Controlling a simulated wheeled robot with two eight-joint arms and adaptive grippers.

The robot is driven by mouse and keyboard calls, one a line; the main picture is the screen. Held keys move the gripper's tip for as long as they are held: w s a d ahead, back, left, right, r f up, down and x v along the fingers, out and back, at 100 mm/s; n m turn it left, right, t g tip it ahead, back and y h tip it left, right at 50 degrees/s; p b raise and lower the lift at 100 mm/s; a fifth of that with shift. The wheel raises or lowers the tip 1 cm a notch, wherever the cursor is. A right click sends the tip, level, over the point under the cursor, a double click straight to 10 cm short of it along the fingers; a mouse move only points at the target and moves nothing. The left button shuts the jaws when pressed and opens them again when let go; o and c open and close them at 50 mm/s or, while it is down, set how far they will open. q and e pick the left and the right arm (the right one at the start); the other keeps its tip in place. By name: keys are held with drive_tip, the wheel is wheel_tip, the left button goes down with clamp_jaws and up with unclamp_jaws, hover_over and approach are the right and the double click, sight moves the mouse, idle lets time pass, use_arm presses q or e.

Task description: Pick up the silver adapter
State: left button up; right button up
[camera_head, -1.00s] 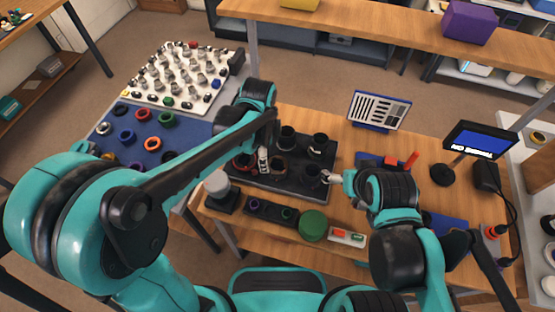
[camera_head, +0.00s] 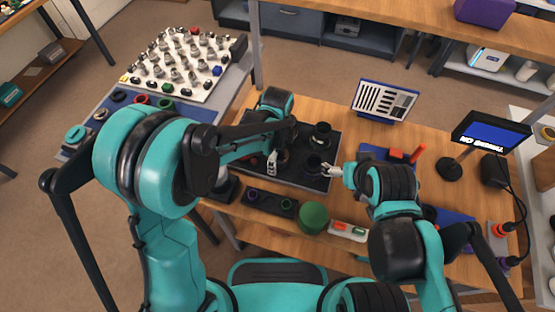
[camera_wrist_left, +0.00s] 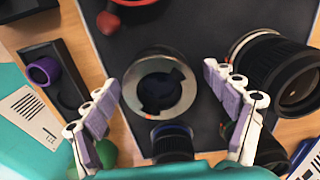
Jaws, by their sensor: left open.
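A round part with a silver rim and a dark, notched opening, which looks like the silver adapter (camera_wrist_left: 133,88), sits on the dark mat (camera_wrist_left: 202,32) in the left wrist view. My left gripper (camera_wrist_left: 170,98) is open above it, one finger on each side and apart from it. In the head view the left gripper (camera_head: 272,162) is over the dark mat (camera_head: 258,180), and my arm hides much of what is below. My right gripper (camera_head: 330,171) is beside a black lens (camera_head: 313,163); whether it is open or shut is unclear.
A large black lens (camera_wrist_left: 275,70) stands close right of the left fingers, and a smaller one (camera_wrist_left: 172,143) is just below the silver part. A black tray (camera_head: 270,203) holds a purple ring (camera_wrist_left: 43,72).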

use_arm(q)
drive_tip(key=shift+r, duration=0.1)
drive_tip(key=c, duration=1.3)
drive_tip(key=shift+r, duration=0.1)
